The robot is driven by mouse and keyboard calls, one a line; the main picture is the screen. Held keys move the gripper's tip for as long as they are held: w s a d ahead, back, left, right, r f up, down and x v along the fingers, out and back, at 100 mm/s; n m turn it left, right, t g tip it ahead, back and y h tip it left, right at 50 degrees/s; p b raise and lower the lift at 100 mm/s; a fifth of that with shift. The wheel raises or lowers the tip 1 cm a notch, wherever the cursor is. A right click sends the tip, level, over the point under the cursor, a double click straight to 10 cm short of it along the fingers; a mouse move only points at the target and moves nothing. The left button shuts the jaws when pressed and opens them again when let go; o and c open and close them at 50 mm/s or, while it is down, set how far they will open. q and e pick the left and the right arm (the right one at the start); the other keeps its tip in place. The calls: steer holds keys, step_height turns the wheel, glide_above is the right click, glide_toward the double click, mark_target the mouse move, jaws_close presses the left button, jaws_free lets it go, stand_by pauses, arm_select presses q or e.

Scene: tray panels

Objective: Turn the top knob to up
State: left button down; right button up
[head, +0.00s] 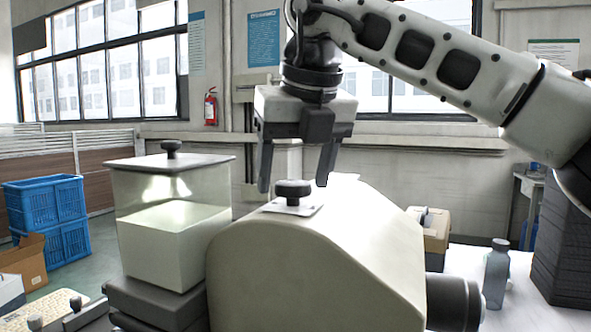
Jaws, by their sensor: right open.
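The top knob (293,190) is a dark round knob on a short stem. It stands on a pale plate (297,205) on top of a cream-coloured rounded machine (300,262). My right gripper (293,187) points down at the knob with its two fingers spread, one on the left and one on the right of it in the picture. The fingers look apart from the knob, though exact depth is hard to tell. Markings on the plate are too small to read. My left gripper is not in view.
A clear lidded container (170,215) with a dark knob on its lid stands just left of the machine. A dark cylinder (455,300) sticks out at the machine's right. A grey bottle (496,272) and a small box (430,230) stand on the white table to the right.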

steer(key=shift+r, duration=0.1)
steer(key=p+v, duration=0.2)
steer(key=v, duration=1.4)
steer(key=shift+p, duration=0.35)
steer(key=shift+a, duration=0.1)
